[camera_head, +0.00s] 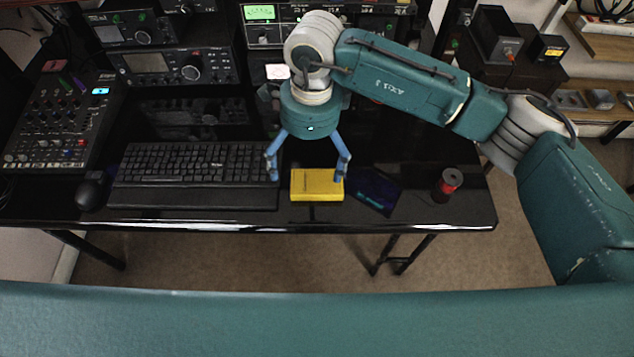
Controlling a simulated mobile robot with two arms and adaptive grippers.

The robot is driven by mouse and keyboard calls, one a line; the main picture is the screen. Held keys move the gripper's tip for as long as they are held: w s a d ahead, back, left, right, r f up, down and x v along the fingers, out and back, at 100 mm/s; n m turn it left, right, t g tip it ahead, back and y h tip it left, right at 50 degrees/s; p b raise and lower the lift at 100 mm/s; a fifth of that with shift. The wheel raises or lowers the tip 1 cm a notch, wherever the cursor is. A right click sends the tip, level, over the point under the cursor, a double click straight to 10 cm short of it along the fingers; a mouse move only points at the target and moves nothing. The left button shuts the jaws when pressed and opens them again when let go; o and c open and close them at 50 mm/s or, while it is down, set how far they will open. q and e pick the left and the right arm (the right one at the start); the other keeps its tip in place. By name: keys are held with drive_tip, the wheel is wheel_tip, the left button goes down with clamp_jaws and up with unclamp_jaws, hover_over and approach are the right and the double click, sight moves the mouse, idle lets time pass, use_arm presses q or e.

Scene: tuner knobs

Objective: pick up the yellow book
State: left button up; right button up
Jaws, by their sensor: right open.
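The yellow book (317,185) lies flat on the glossy black desk, near its front edge and right of the keyboard. My right gripper (307,177) is open, with its blue fingers spread and pointing down at the book. One fingertip is at the left, by the keyboard's right end, and the other overlaps the book's right edge in the picture. I cannot tell whether that finger touches the book. My left gripper is not in view.
A dark blue book (376,190) lies just right of the yellow book, and a red-topped spool (448,185) stands farther right. The keyboard (195,172), mouse (90,193) and mixer (58,125) fill the left. Radio equipment (175,66) lines the back. The desk's front edge is close.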

sight(317, 187)
drive_tip(key=shift+h, duration=0.4)
drive_tip(key=f, duration=0.1)
drive_tip(key=d+f, duration=0.1)
drive_tip(key=f, duration=0.1)
drive_tip(key=w+d+f+p, duration=0.1)
drive_tip(key=shift+f, duration=0.3)
drive_tip(key=f, duration=0.1)
drive_tip(key=f+p, duration=0.1)
drive_tip(key=f, duration=0.1)
drive_tip(key=f+p, duration=0.1)
drive_tip(key=shift+s+d+f, duration=0.1)
drive_tip(key=shift+s+f, duration=0.2)
drive_tip(key=shift+f, duration=0.65)
drive_tip(key=c, duration=1.3)
drive_tip(key=shift+r, duration=0.1)
